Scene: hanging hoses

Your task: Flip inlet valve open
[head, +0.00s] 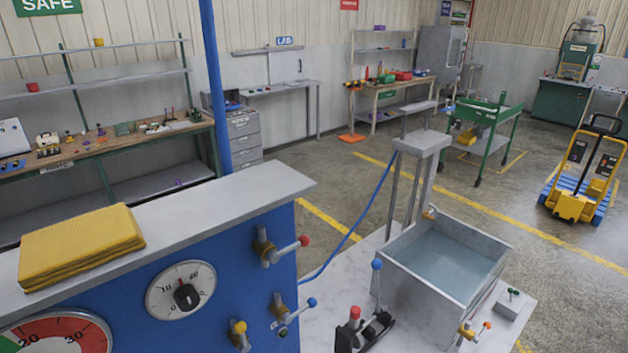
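No label shows which valve is the inlet valve. On the blue panel (135,280) are a brass valve with a red-tipped lever (275,247), one with a blue-tipped lever (290,312) below it, and one with a yellow tip (240,335) at the bottom edge. A grey tank (425,295) of water stands right of the panel. A brass valve with an orange-red tipped lever (473,331) is at its lower right front. A small brass fitting (430,212) sits at its far corner.
A yellow folded cloth (80,245) lies on the panel's grey top. A dial (181,290) and a red-green gauge (58,335) are on its face. A blue hose (355,225) runs behind.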

